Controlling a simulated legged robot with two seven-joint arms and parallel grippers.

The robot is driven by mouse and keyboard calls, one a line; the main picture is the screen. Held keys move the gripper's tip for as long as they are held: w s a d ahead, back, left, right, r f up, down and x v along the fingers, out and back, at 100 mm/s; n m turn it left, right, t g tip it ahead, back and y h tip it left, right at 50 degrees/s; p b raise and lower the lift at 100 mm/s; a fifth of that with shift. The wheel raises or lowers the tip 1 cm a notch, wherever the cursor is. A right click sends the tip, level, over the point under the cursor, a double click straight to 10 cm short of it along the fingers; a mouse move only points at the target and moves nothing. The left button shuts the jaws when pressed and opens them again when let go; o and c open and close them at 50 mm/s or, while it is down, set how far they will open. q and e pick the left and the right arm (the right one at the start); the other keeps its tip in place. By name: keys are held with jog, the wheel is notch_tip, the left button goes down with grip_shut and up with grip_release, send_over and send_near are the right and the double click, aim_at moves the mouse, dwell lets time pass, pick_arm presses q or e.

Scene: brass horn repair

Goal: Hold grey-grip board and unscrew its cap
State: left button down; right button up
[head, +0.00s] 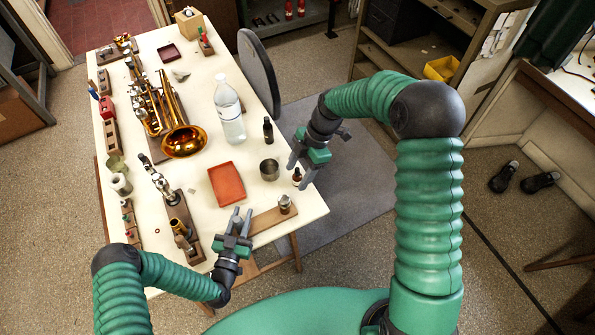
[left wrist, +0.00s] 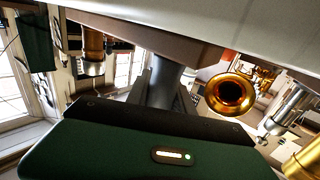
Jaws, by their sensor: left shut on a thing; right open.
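The wooden board (head: 266,220) lies near the table's front edge. A short brass-brown cylinder with a silvery cap (head: 285,199) stands upright on its right end. My left gripper (head: 241,214) is shut on the grey grip at the board's left end. The left wrist view, which looks upside down, shows the grey grip (left wrist: 168,80), the board (left wrist: 140,40) and the capped cylinder (left wrist: 92,52). My right gripper (head: 300,167) is open and empty above the table's right edge, up and right of the cap and apart from it.
A small brown bottle (head: 297,177) is close below my right gripper. A metal cup (head: 269,169), red tray (head: 226,184), plastic bottle (head: 229,112) and dark bottle (head: 268,130) stand behind. A brass horn (head: 180,138) lies farther back. A wooden block with parts (head: 185,228) is left.

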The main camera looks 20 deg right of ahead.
aim_at(283, 198)
jog(key=x, duration=1.2)
jog(key=shift+s+a, duration=0.1)
jog(key=shift+c, duration=0.5)
jog(key=shift+r, duration=0.1)
grip_shut()
jog(key=n, duration=0.1)
jog(key=n+g, duration=0.1)
jog(key=n, duration=0.2)
jog(key=shift+w+g+h, duration=0.25)
jog(key=shift+g+h, duration=0.05)
jog(key=shift+s+n, duration=0.1)
jog(key=shift+n, duration=0.6)
jog(key=shift+a+g, duration=0.1)
jog(key=shift+g, duration=0.2)
